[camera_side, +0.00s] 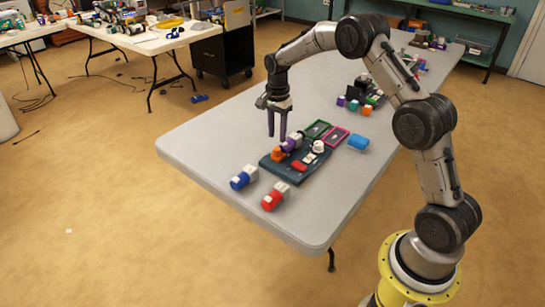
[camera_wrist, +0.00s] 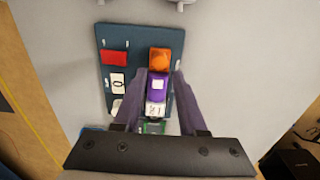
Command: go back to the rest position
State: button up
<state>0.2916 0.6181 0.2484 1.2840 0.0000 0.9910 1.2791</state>
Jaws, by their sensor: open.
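My gripper (camera_side: 277,122) hangs above the table with its two purple-grey fingers pointing down. In the wrist view my gripper (camera_wrist: 160,85) has its fingers apart, one on each side of a purple piece (camera_wrist: 156,88) as seen from above. The fingers look clear of it, and nothing is held. The purple piece (camera_side: 291,143) lies on a dark board (camera_side: 291,171), beside an orange piece (camera_side: 278,154). The orange piece (camera_wrist: 160,60) sits at the board's end in the wrist view. The fingertips end just above or behind the purple piece; the exact gap is unclear.
A blue piece (camera_side: 240,181) and a red piece (camera_side: 271,200) lie on the table near its front edge. Green (camera_side: 318,129) and pink (camera_side: 335,136) frames and a blue block (camera_side: 358,143) lie behind the board. More parts (camera_side: 352,102) stand farther back. The table's left side is clear.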

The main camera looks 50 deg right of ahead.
jog(key=a+r+t, duration=0.2)
jog(key=a+r, duration=0.2)
jog(key=r, duration=0.8)
jog(key=s+a+r+n+t, duration=0.2)
jog(key=s+a+r+n, duration=0.3)
jog(key=s+r, duration=0.55)
jog(key=s+a+r+n+t, duration=0.25)
jog(key=s+a+n, duration=0.2)
jog(key=s, duration=0.85)
jog(key=s+a+f+n, duration=0.1)
jog(key=s+f+n, duration=0.6)
jog(key=s, duration=0.3)
jog(key=shift+s+a+n+g, duration=0.25)
jog(key=shift+n+g, duration=0.2)
jog(key=shift+n, duration=0.3)
jog(key=shift+o, duration=0.2)
